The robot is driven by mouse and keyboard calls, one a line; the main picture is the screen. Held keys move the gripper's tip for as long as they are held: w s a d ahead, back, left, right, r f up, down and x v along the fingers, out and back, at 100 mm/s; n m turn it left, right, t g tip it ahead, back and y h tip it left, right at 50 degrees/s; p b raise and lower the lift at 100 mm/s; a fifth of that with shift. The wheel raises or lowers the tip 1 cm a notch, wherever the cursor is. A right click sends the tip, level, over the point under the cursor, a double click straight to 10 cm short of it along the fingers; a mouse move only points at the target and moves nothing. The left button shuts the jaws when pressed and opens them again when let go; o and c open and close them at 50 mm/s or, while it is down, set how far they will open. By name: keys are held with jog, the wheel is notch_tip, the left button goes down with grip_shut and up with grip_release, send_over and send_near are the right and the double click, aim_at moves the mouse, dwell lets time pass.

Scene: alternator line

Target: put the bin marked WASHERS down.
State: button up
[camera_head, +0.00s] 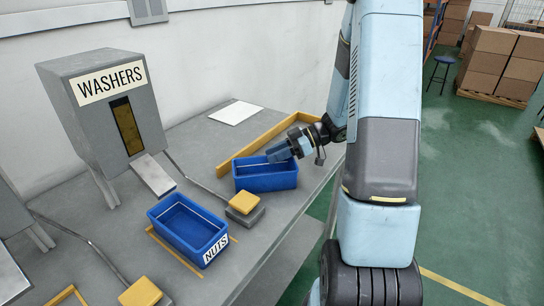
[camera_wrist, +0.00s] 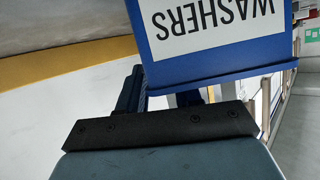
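The blue bin marked WASHERS (camera_head: 266,183) is at the far part of the grey bench, beside a yellow rail. In the head view its label is turned away; in the wrist view the label on the bin (camera_wrist: 215,50) reads upside down. My gripper (camera_head: 273,156) is at the bin's upper rim. The wrist view shows my gripper (camera_wrist: 165,98) close against the rim, apparently clasping the bin wall, with one finger partly hidden by the bin. I cannot tell whether the bin's base touches the bench.
A blue bin marked NUTS (camera_head: 208,248) stands nearer, inside yellow edging. A grey dispenser marked WASHERS (camera_head: 105,110) stands left with a chute. A yellow button block (camera_head: 244,203) sits between the bins. The yellow rail (camera_head: 260,145) runs behind the far bin. A white sheet (camera_head: 237,112) lies beyond.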

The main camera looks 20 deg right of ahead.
jog(key=v, duration=1.1)
jog(key=w+r+m+t+h, duration=0.3)
jog(key=w+r+t+h, duration=0.45)
jog(key=w+r, duration=0.25)
notch_tip(320, 180, up, 9)
jog(key=s+m+t+h, duration=0.2)
jog(key=m+t+h, duration=0.2)
jog(key=m+h, duration=0.15)
jog(key=s+r+m+g+h, duration=0.3)
jog(key=s+m+h, duration=0.1)
jog(key=s, duration=0.6)
jog(key=s+a+f+m+g+y, duration=0.1)
jog(key=s+a+f+g+y, duration=0.1)
jog(key=s+a, duration=0.3)
jog(key=s+a+f+m+g+y, duration=0.1)
jog(key=s+a, duration=0.5)
jog(key=s, duration=0.7)
jog(key=shift+s+f+m+g+y, duration=0.25)
jog(key=shift+f+m+g+y, duration=0.15)
jog(key=shift+f+g, duration=0.4)
